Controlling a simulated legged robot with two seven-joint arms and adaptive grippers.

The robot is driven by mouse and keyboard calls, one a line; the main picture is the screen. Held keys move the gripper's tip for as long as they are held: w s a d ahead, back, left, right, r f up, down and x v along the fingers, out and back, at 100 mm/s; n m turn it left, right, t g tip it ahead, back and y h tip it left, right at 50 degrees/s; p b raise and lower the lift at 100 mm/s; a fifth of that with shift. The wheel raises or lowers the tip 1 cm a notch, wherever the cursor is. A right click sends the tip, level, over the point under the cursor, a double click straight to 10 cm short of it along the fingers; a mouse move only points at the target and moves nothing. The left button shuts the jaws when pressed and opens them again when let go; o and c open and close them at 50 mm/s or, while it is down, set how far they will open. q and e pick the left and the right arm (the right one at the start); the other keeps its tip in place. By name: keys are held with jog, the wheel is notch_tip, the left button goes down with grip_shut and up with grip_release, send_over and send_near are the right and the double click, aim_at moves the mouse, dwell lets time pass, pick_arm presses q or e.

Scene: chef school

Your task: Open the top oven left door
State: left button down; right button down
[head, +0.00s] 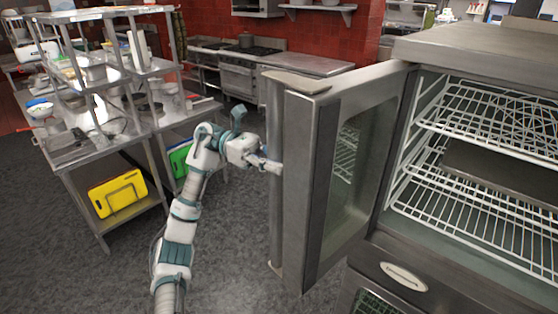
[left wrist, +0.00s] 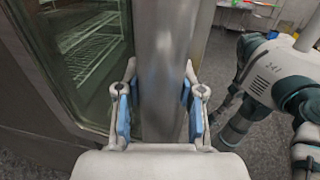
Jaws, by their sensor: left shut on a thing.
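The top oven's left door (head: 348,165) stands swung open in the head view, with a glass window in a steel frame. A long vertical bar handle (head: 276,180) runs along its free edge. My left gripper (head: 274,168) is at the handle around mid height. In the left wrist view, the handle (left wrist: 163,70) passes between the two blue-padded fingers of my left gripper (left wrist: 160,118), which is shut on it. The door's glass (left wrist: 85,45) shows to the left there. My right gripper is in neither view.
The open oven cavity (head: 480,150) shows white wire racks (head: 495,115) and a dark tray. A steel prep table with shelves (head: 75,160) stands at the left, holding yellow (head: 117,193) and green boards. Open grey floor (head: 225,250) lies between it and the door.

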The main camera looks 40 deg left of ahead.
pick_arm(q)
jog(key=c, duration=1.1)
grip_release()
jog(key=shift+s+r, duration=0.15)
jog(key=shift+r, duration=0.15)
jog(key=o, duration=0.4)
jog(key=shift+s+d, duration=0.1)
jog(key=shift+s, duration=0.15)
jog(key=a, duration=1.2)
jog(key=shift+s+a, duration=0.2)
jog(key=shift+s, duration=0.25)
jog(key=shift+f, duration=0.1)
